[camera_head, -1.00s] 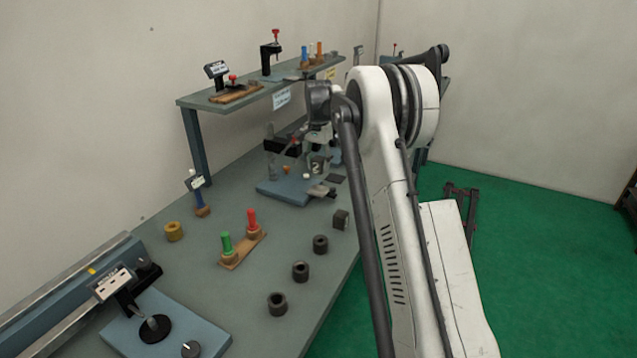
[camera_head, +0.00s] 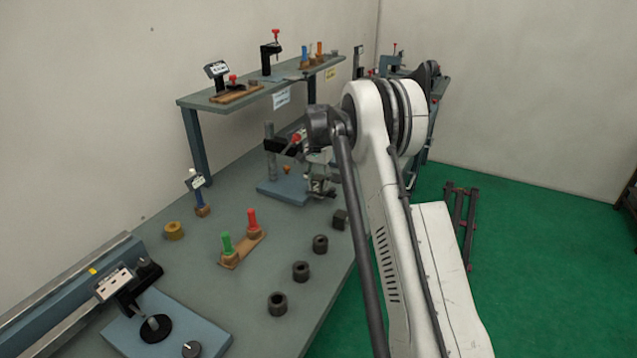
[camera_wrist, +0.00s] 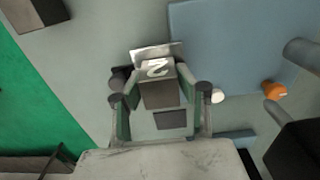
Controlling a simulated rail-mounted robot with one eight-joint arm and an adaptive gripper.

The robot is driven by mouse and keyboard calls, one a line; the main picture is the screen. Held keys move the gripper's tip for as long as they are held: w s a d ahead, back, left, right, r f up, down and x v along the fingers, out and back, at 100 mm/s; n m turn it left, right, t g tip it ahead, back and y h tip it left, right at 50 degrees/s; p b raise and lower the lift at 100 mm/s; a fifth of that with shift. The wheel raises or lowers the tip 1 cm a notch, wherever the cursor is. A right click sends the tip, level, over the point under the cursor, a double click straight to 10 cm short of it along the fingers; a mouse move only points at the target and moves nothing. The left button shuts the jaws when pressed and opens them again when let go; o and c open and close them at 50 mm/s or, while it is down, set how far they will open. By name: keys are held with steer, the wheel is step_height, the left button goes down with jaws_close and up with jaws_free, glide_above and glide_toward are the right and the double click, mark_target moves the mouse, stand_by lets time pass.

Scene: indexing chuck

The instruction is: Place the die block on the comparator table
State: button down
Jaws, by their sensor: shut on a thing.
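My gripper (camera_wrist: 161,94) is shut on the die block (camera_wrist: 160,92), a grey block with a white 2 on its face, in the wrist view. In the head view my gripper (camera_head: 321,182) hangs at the right side of a comparator stand, and the block cannot be made out there. The stand has a blue base (camera_head: 280,193), a grey post (camera_head: 270,150) and a black arm with a red top. The blue base also shows in the wrist view (camera_wrist: 225,45), right of the block. The stand's measuring table is not clearly visible.
A dark block (camera_head: 340,220) and several dark rings (camera_head: 300,271) lie along the bench's right edge. A raised shelf (camera_head: 240,105) stands behind. An orange knob (camera_wrist: 273,89) is near the stand's post.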

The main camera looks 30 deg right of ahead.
mark_target(319, 177)
steer(key=shift+f, duration=0.15)
steer(key=c, duration=1.5)
jaws_free()
step_height(319, 177, up, 12)
steer(key=shift+r, duration=0.2)
steer(key=shift+d, duration=0.1)
